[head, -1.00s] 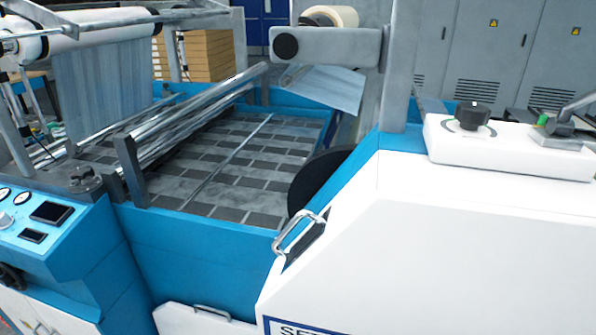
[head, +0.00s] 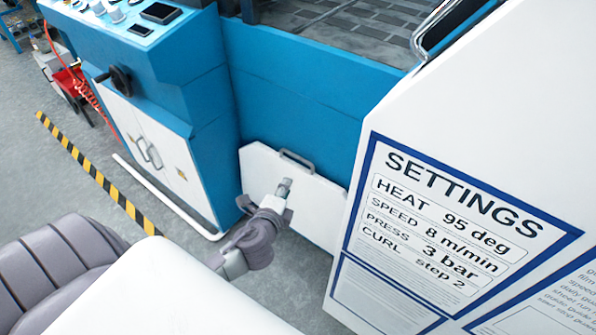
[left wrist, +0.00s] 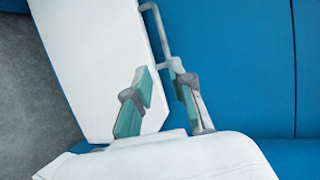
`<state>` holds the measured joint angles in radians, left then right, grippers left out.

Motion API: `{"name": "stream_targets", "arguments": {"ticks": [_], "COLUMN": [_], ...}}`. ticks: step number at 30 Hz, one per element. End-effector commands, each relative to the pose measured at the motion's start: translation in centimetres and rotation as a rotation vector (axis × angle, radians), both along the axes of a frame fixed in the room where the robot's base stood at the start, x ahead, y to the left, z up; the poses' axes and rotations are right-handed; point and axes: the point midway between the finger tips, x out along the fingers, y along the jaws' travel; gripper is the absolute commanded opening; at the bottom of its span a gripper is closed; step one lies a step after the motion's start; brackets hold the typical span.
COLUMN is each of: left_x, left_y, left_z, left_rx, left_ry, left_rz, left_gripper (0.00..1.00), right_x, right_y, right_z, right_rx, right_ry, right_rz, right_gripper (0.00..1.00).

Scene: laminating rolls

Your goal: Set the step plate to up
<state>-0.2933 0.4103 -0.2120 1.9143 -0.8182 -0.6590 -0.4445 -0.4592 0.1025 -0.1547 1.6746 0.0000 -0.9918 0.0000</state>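The step plate (head: 312,205) is a white panel with a grey bar handle (head: 297,161) at its top edge, low against the blue machine side. I cannot tell its exact tilt. My left gripper (head: 284,187) is in front of the plate, below the handle in the head view. The plate (left wrist: 95,70) fills the left of that view. My right gripper is not in view.
A white cover with a SETTINGS sign (head: 450,225) stands right of the plate; the sign reads CURL step 2. A blue control cabinet (head: 165,85) stands left, with a white rail (head: 165,197) at its foot. Yellow-black tape (head: 95,172) marks the grey floor.

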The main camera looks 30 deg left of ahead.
Motion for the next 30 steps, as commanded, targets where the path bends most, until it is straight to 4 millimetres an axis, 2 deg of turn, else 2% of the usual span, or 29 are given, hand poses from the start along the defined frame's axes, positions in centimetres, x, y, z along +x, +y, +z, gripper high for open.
{"name": "stream_targets", "arguments": {"ticks": [3, 8, 15, 21, 30], "left_x": [0.9, 3.3, 8.1, 11.1, 12.7], "left_y": [0.2, 0.9, 2.4, 3.3, 3.8], "left_z": [0.4, -0.4, -1.9, -3.0, -3.4], "left_rx": [0.012, 0.010, 0.008, 0.007, 0.004], "left_ry": [-0.013, -0.014, -0.012, -0.010, -0.010], "left_rz": [-0.002, -0.002, -0.001, -0.002, -0.003], "left_gripper": [0.23, 0.23, 0.23, 0.23, 0.23], "right_x": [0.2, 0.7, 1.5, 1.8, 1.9], "right_y": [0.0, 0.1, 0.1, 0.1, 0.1], "right_z": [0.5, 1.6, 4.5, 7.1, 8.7], "right_rx": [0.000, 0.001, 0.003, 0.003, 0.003], "right_ry": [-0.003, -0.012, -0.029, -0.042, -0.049], "right_rz": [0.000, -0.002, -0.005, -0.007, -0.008], "right_gripper": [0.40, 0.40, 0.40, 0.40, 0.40]}}
